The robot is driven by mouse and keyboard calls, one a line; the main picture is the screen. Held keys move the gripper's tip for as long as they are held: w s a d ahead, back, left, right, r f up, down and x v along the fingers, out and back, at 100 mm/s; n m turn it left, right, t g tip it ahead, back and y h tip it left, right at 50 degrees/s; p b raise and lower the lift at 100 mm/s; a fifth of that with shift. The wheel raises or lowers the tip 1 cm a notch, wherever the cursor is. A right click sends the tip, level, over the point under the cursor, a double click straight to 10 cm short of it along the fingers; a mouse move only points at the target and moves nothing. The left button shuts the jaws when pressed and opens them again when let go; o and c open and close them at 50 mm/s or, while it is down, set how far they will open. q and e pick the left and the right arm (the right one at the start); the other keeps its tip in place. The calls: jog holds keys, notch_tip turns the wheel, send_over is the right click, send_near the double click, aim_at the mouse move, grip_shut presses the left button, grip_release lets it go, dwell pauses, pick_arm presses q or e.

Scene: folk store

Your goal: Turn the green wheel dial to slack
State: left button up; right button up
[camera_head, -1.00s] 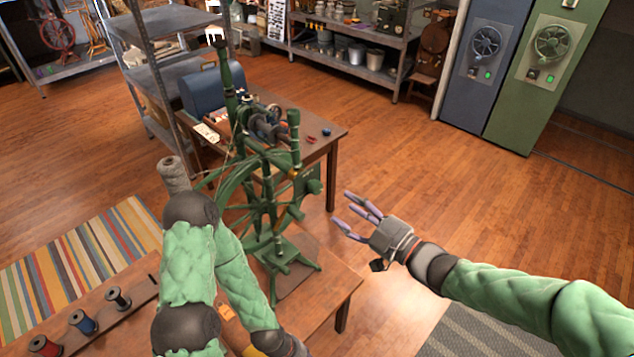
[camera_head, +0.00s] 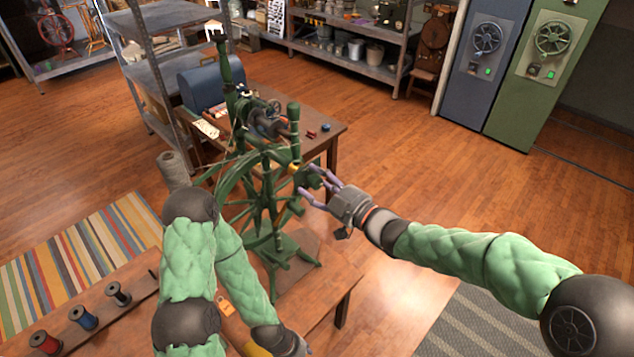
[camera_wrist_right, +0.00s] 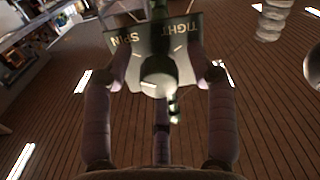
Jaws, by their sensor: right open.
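Several thread spools (camera_head: 84,318) stand in a rack at the front left. A small table (camera_head: 325,128) with a blue box (camera_head: 203,88) stands behind the wheel. A grey metal shelf (camera_head: 150,70) is at the back left. The floor on the right is clear.

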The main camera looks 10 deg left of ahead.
grip_shut()
jog(key=n+b, duration=1.2)
jog(key=b, duration=0.3)
jog(key=shift+f, duration=0.2)
jog(key=n+b, duration=0.5)
jog(key=n, duration=0.1)
jog(key=shift+f, duration=0.1)
jog(key=n+b, duration=0.4)
jog(key=n, duration=0.1)
jog(key=shift+n, duration=0.4)
grip_release()
